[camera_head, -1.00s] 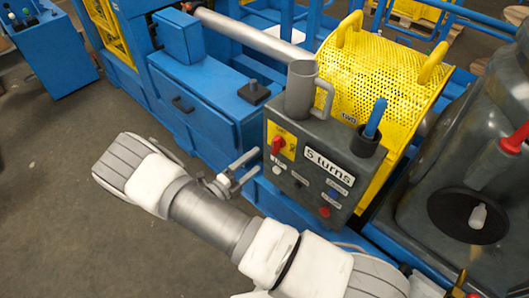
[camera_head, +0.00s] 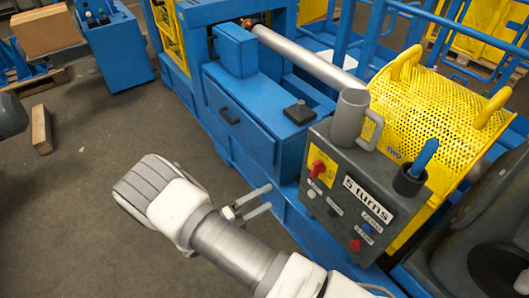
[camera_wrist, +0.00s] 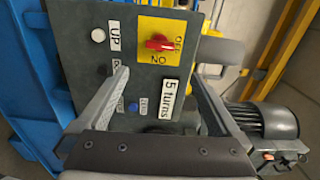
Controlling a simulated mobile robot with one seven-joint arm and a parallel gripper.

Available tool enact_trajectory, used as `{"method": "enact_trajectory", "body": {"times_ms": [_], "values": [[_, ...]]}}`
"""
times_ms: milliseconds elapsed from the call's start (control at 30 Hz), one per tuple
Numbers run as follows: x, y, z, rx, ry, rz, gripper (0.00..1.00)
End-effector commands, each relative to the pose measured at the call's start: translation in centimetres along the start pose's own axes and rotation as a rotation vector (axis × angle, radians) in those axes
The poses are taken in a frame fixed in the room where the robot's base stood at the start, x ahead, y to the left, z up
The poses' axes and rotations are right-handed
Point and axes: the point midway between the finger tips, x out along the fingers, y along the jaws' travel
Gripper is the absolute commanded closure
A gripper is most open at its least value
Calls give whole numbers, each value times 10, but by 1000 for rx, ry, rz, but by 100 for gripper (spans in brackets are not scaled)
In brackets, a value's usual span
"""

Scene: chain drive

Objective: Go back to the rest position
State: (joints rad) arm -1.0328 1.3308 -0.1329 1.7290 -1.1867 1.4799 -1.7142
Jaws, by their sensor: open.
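My gripper (camera_head: 269,198) is open and empty, its two fingers apart and pointing right toward the grey control panel (camera_head: 334,218). A gap shows between the fingertips and the panel's left edge. The panel carries a red rotary switch (camera_head: 317,169), a "5 turns" label (camera_head: 368,200) and small buttons. In the wrist view the open fingers frame the panel (camera_wrist: 75,45). There the red switch (camera_wrist: 159,43) sits on a yellow plate marked OFF and ON, and a blue button (camera_wrist: 133,107) shows between the fingers. My arm reaches in from the bottom of the head view.
A grey mug (camera_head: 350,118) and a holder with a blue-handled item (camera_head: 411,179) stand on the panel. A yellow perforated guard (camera_head: 430,115) is behind it. Blue machine cabinets (camera_head: 240,125) stand behind my gripper. The floor (camera_head: 110,130) to the left is open, with a wooden block (camera_head: 41,130).

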Motion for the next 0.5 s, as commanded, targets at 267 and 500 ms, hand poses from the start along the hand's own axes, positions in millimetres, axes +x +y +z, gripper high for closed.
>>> {"method": "enact_trajectory", "body": {"times_ms": [267,500], "values": [[5,-13,-1,56,40,26,0],[29,-74,-18,378,279,149,0]]}}
